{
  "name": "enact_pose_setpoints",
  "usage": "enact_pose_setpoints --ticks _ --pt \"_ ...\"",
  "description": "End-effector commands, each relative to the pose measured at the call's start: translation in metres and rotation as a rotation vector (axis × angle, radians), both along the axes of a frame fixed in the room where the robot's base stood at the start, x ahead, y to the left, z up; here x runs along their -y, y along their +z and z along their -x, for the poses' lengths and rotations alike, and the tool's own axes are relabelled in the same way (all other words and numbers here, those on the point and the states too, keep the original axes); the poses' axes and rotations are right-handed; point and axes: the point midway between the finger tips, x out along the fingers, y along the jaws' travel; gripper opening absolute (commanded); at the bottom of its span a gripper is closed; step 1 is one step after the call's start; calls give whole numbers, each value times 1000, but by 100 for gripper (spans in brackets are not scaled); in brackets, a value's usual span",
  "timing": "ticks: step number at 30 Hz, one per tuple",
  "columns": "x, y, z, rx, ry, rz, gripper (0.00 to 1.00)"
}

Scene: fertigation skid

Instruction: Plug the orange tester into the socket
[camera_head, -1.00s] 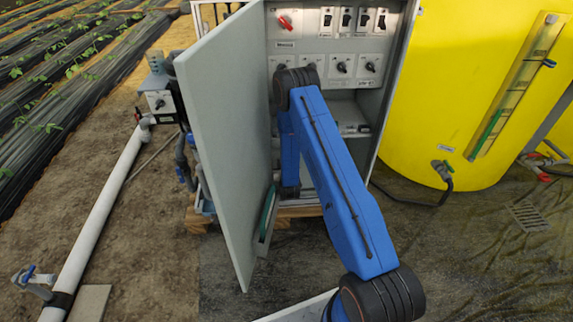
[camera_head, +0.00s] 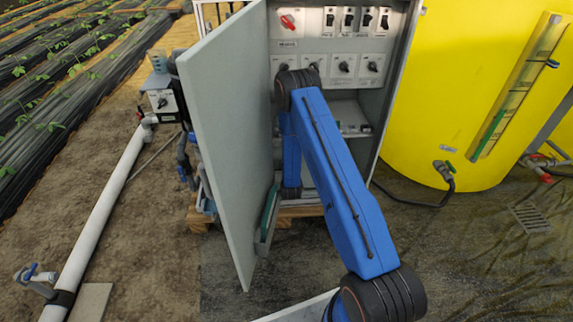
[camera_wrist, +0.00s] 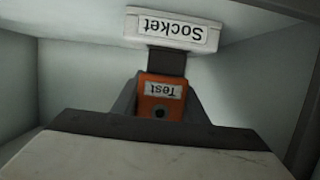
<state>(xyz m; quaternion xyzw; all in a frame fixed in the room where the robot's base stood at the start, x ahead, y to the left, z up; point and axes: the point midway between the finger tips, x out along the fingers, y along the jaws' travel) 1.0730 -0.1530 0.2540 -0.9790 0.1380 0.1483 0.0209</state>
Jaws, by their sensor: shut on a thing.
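In the wrist view the orange tester (camera_wrist: 160,99), with a white label reading "Test", is held between the dark fingers of my gripper (camera_wrist: 160,104). The white socket (camera_wrist: 172,31), labelled "Socket", is just beyond it on the cabinet's inner wall. A dark piece bridges the space between tester and socket; I cannot tell whether it is seated in the socket. Both labels appear upside down. In the head view my blue arm reaches into the open cabinet and hides the gripper, the tester and the socket.
The cabinet door (camera_head: 225,130) stands open left of my arm. The control panel (camera_head: 345,45) above has switches, knobs and a red rotary handle (camera_head: 288,22). A yellow tank (camera_head: 450,90) stands to the right. In the wrist view cabinet walls are close on both sides.

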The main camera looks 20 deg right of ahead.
Motion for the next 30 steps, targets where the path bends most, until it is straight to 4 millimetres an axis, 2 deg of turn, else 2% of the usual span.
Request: enact_pose_setpoints --ticks 30 --pt "0 -14 0 1 0 0 14"
